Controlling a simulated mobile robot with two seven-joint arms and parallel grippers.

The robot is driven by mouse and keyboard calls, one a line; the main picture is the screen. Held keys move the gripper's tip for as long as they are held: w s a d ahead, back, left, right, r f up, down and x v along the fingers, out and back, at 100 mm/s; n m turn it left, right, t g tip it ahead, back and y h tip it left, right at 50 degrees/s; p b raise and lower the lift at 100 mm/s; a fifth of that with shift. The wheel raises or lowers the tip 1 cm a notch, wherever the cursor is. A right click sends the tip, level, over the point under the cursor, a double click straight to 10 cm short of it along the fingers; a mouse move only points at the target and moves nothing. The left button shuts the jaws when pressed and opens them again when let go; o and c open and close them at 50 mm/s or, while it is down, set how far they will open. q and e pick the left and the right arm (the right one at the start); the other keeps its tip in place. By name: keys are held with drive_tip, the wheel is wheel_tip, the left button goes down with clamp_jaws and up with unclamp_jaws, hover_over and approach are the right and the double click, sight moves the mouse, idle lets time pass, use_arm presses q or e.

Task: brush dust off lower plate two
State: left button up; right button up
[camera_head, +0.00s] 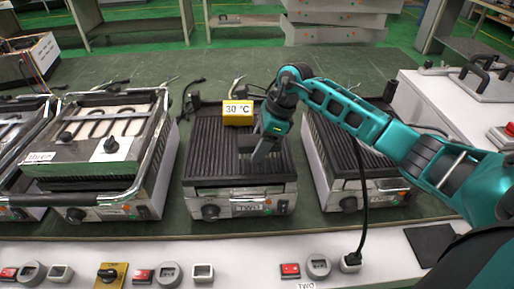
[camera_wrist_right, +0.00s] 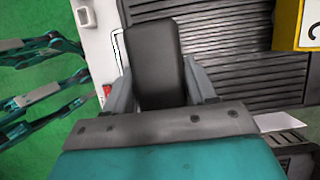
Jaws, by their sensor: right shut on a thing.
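Grill two, marked "TWO" on its front (camera_head: 248,208), stands in the middle of the bench. Its lower plate (camera_head: 207,150) is dark and ribbed, and shows at right in the right wrist view (camera_wrist_right: 232,60). My right gripper (camera_head: 262,150) points down over the right half of this plate. It is shut on a dark, round-edged block (camera_wrist_right: 155,60), probably the brush. Its working end is hidden, so I cannot tell whether it touches the plate. I cannot make out dust on the plate. My left gripper is not in view.
A yellow "30 °C" display (camera_head: 238,113) stands at the plate's back, close left of my right gripper. A grill with heating coils (camera_head: 110,115) is at left and another ribbed grill (camera_head: 325,140) at right, under my right arm. Switches (camera_head: 290,270) line the front ledge.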

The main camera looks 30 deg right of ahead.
sight(255, 139)
wheel_tip(255, 139, up, 3)
drive_tip(key=shift+f+p, duration=0.1)
drive_tip(key=shift+p, duration=0.55)
drive_tip(key=shift+r+p, duration=0.4)
drive_tip(key=shift+r, duration=0.3)
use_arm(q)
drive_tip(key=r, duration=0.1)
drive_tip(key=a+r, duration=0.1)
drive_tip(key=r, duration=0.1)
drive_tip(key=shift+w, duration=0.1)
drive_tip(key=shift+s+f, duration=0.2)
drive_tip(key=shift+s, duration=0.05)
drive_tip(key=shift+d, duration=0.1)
